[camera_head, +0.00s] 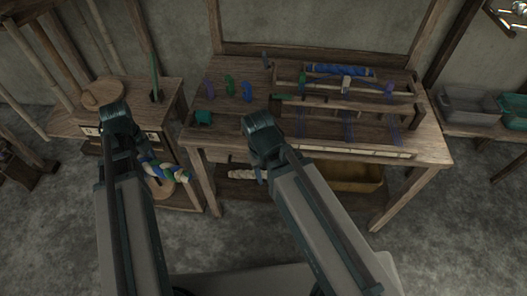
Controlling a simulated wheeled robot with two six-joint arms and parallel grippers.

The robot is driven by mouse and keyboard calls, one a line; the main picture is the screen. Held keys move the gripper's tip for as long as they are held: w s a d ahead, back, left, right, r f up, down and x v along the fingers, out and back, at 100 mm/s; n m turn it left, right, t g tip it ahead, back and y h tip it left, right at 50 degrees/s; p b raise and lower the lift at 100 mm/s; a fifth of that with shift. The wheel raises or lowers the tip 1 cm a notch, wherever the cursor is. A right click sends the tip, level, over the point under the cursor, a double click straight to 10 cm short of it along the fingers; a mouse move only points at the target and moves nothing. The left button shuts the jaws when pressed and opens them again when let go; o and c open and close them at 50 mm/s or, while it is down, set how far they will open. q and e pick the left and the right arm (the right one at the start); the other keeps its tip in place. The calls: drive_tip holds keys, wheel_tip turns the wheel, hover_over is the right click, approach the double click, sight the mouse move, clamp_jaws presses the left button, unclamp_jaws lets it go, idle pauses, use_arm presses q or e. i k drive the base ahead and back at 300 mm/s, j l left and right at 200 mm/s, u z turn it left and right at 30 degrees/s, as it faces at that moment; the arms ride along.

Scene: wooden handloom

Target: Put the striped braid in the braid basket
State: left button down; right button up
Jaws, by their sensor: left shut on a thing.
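The striped braid (168,172), in blue, green and white, hangs at the lower left, in front of the small side table. My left gripper (143,160) is shut on its left end; the fingers are mostly hidden by my arm. A round tan thing (160,188), perhaps the braid basket, shows low behind the braid. I cannot tell whether the braid touches it. My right gripper (262,172) hangs in front of the loom table, largely hidden behind my arm, so its jaws cannot be made out.
The loom table (220,135) carries several coloured pegs and a frame with a blue roll (340,70). A pale braided thing (242,174) and a yellow tray (355,178) lie below it. The side table (165,110) has a round wooden disc (103,93).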

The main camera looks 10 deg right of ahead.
sight(341, 176)
drive_tip(key=k+l, duration=0.1)
drive_tip(key=l, duration=0.8)
drive_tip(key=k+l, duration=0.15)
drive_tip(key=l, duration=0.8)
drive_tip(key=k+l+z, duration=0.1)
drive_tip(key=l, duration=0.8)
drive_tip(key=k+l, duration=0.1)
drive_tip(key=l, duration=0.85)
